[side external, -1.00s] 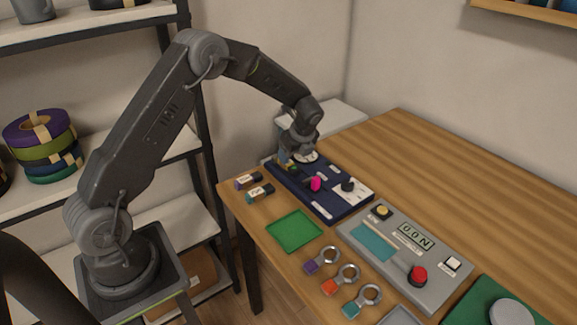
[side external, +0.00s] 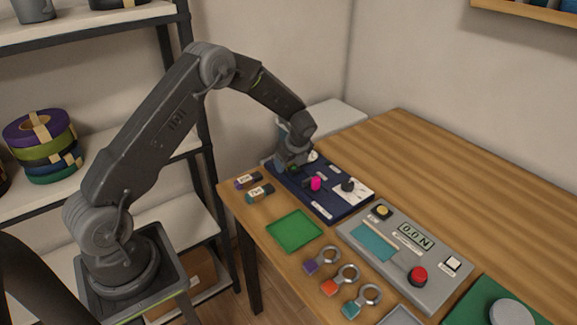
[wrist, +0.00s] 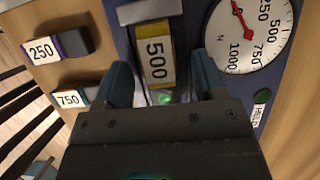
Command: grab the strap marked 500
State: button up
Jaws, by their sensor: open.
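The strap marked 500 (wrist: 155,71) shows in the wrist view as a yellow-edged piece with a white label, on the dark blue panel (wrist: 195,14) below a grey block. My gripper (wrist: 162,62) is open, with one blue finger on each side of the strap's lower part. Gaps show between the fingers and the strap, and I cannot tell whether either touches it. In the side view my gripper (side external: 291,164) is low over the far left end of the blue panel (side external: 318,208) and hides the strap.
Straps marked 250 (wrist: 42,49) and 750 (wrist: 70,98) lie to the left. A dial (wrist: 250,36) is to the right. A pink knob (side external: 315,184) stands close by on the panel. A green mat (side external: 294,231) and grey console (side external: 405,253) are nearer the camera.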

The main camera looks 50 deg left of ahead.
jog(key=shift+c, duration=0.3)
jog(key=c, duration=0.9)
jog(key=shift+c, duration=0.3)
jog(key=shift+r, duration=0.1)
